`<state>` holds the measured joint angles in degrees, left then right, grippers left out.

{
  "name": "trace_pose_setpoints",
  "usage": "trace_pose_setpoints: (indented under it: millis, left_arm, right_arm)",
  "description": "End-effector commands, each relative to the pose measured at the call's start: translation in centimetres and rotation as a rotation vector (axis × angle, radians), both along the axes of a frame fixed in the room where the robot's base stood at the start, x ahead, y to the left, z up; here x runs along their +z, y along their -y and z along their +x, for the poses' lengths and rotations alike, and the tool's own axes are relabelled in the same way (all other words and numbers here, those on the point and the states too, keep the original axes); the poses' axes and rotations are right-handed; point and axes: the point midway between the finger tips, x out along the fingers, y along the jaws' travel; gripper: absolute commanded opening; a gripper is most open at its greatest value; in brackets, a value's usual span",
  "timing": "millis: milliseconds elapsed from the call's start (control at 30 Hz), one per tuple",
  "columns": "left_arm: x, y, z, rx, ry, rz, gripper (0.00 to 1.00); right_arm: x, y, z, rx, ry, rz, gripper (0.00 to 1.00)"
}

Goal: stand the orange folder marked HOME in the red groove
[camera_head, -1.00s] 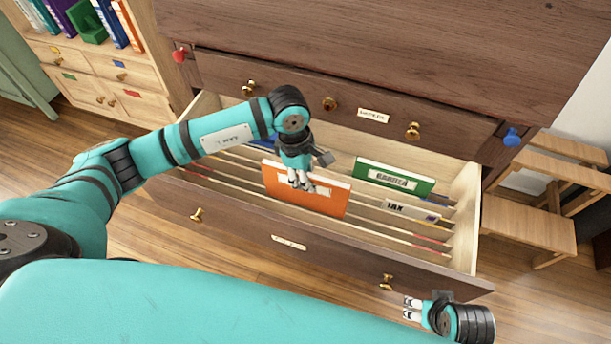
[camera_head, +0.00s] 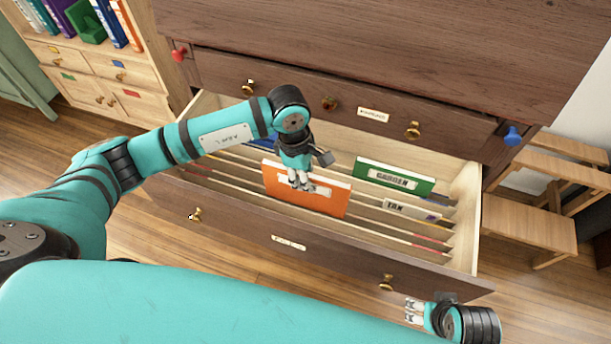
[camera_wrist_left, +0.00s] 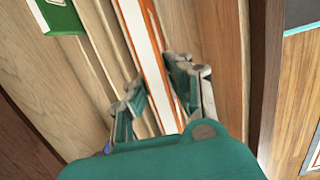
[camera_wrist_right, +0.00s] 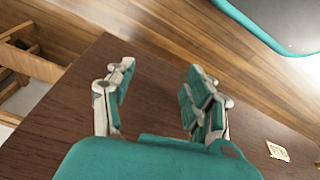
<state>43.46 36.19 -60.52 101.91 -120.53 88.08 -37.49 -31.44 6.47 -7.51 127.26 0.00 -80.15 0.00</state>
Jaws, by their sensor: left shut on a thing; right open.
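The orange folder (camera_head: 322,200) stands upright in the open drawer, near its middle. Its label is mostly covered by my fingers, so the word cannot be read. My left gripper (camera_head: 299,182) is shut on its upper part; in the left wrist view the folder (camera_wrist_left: 148,45) shows edge-on between the fingers. Red marks of the red groove (camera_head: 431,244) show at the right end of the drawer floor, toward the front. Whether the folder's bottom sits in that groove is hidden. My right gripper (camera_head: 413,310) is open and empty, outside the drawer's front right corner.
A green folder (camera_head: 394,177) marked GARDEN and a pale TAX folder (camera_head: 402,208) stand in the drawer to the right. A blue folder (camera_head: 262,142) is partly hidden behind my left arm. Thin wooden dividers run across the drawer. A wooden step stool (camera_head: 530,228) stands right of the cabinet.

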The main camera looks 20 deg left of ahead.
Motion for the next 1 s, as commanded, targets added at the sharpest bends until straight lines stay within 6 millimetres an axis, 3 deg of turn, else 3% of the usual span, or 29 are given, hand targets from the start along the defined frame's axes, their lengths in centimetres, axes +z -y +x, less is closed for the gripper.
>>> trace_pose_setpoints:
  millis: [1000]
  left_arm:
    - [-0.9, 0.0, 0.0, 0.0, 0.001, 0.0, 0.0]
  right_arm:
    - [3.5, 0.2, 0.0, 0.001, 0.034, -0.003, 0.54]
